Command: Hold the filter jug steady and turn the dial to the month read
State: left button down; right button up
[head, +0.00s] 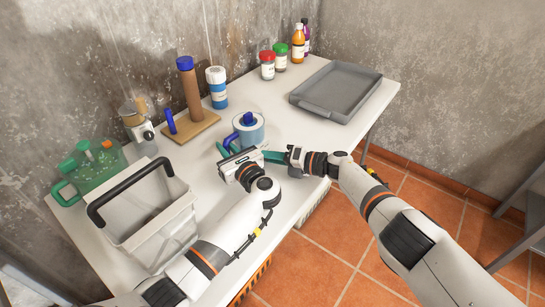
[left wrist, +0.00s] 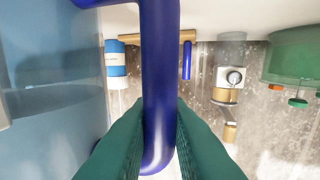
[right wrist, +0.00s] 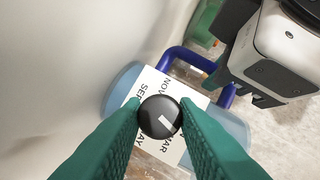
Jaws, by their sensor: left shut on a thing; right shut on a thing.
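The filter jug (head: 250,134) is translucent blue with a pale lid and stands on the white table, partly hidden by my grippers. My left gripper (head: 224,150) is shut on its blue handle (left wrist: 158,70); the left wrist view shows the handle between the teal fingers. My right gripper (head: 266,156) is shut on the round black dial (right wrist: 160,117). The dial sits on a white label (right wrist: 171,82) printed with months; NOV, MAR and SEP can be read, others are partly covered. The dial's white mark points to the lower right in the right wrist view.
A white bin (head: 150,235) with a black handle stands at front left, near a green container (head: 95,170). A wooden stand (head: 190,129), a blue-white bottle (head: 217,90) and several jars line the back. A grey tray (head: 337,90) lies at the right. Table between jug and tray is clear.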

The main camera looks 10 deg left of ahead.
jog(key=o, duration=1)
jog(key=shift+d, duration=0.1)
jog(key=v, duration=1.2)
jog(key=shift+f, duration=0.1)
